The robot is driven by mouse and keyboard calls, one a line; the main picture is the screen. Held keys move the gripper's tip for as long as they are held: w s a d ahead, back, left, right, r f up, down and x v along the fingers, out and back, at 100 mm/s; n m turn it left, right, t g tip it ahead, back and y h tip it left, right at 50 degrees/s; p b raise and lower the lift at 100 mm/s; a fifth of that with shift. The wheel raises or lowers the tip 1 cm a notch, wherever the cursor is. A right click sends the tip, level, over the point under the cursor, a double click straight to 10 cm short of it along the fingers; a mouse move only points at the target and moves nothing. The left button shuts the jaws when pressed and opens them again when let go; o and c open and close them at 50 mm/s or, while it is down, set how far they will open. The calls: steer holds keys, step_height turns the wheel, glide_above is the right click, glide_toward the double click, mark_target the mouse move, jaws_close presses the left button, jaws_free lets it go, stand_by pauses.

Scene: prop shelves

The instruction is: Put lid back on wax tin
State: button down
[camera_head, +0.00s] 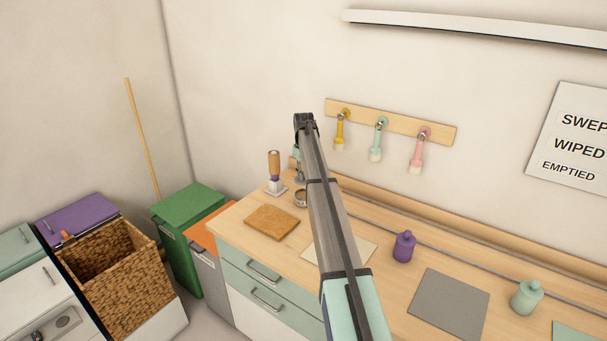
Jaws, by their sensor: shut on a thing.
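The wax tin (301,198) is a small round tin with a brown inside, on the wooden worktop near its far left end. It is partly covered by my arm at its right. My gripper (299,178) hangs down just behind and above the tin, half hidden by my arm. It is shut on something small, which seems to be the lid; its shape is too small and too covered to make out. No lid shows lying elsewhere on the worktop. Whether the held thing touches the tin cannot be told.
A wooden-handled brush (274,168) stands left of the tin, with a brown board (271,222) in front. A purple bottle (403,246), grey mat (448,303) and green bottle (527,296) are to the right. Several brushes hang from a wall rack (398,123).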

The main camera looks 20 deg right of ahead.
step_height(320, 180, down, 3)
steer(key=shift+f+b, duration=0.2)
steer(key=shift+b, duration=0.45)
steer(key=shift+f, duration=0.95)
steer(key=shift+f, duration=0.15)
stand_by(1.8)
steer(key=c, duration=1)
jaws_free()
steer(key=shift+o, duration=0.6)
steer(key=o, duration=0.4)
steer(key=shift+r+p, duration=1.6)
steer(key=shift+r, duration=1.95)
